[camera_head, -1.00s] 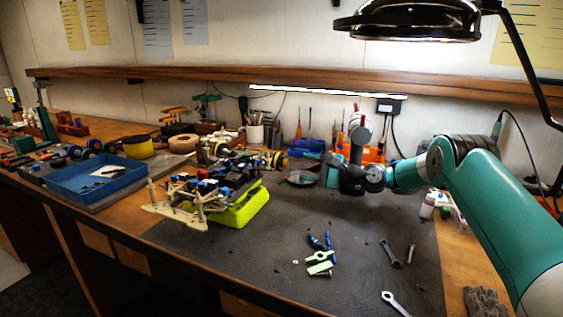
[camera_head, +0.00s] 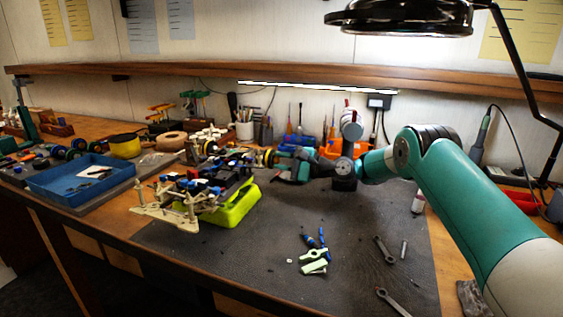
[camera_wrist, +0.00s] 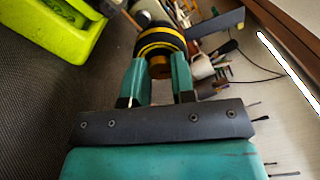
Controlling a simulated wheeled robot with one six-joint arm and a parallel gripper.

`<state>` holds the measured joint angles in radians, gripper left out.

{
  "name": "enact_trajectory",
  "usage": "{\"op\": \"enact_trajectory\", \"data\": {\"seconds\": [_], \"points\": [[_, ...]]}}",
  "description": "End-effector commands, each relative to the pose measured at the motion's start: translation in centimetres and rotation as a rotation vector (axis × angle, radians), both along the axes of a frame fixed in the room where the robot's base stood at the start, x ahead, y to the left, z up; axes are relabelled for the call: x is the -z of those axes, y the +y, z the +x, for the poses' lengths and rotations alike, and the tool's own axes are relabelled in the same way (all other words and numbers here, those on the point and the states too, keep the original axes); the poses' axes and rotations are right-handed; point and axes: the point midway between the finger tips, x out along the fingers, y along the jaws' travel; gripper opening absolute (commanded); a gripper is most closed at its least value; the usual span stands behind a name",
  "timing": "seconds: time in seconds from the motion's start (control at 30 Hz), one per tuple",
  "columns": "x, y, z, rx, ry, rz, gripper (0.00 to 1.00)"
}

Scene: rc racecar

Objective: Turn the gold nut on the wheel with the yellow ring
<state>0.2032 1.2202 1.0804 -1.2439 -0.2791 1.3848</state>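The race car (camera_head: 210,178) sits on a bright yellow-green stand (camera_head: 236,208), which also shows in the wrist view (camera_wrist: 62,28). The wheel with the yellow ring (camera_head: 268,158) is at the car's right end. In the wrist view this dark wheel (camera_wrist: 158,38) is straight ahead of my gripper (camera_wrist: 159,65). The gold nut (camera_wrist: 160,70) at its centre shows between my two teal fingers. The fingers are apart, one on each side of the nut; whether either touches it I cannot tell. In the head view my gripper (camera_head: 281,166) is level beside the wheel and hides the nut.
A blue tray (camera_head: 85,190) stands at the left. Loose wrenches (camera_head: 385,250) and a light green part (camera_head: 313,262) lie on the dark mat (camera_head: 280,220). Orange bins (camera_head: 335,148) and tool holders stand behind my arm. A lamp (camera_head: 405,18) hangs above.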

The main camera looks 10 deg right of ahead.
Motion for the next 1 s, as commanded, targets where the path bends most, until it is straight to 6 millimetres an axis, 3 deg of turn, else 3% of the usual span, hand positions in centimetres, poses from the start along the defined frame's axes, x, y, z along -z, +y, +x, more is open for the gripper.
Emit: {"op": "enact_trajectory", "data": {"seconds": [0.43, 1.0], "points": [[-0.22, 0.24, 0.0, -0.004, 0.094, 0.07, 0.0], [-0.44, 0.19, 0.11, -0.006, 0.507, 0.371, 0.0]]}}
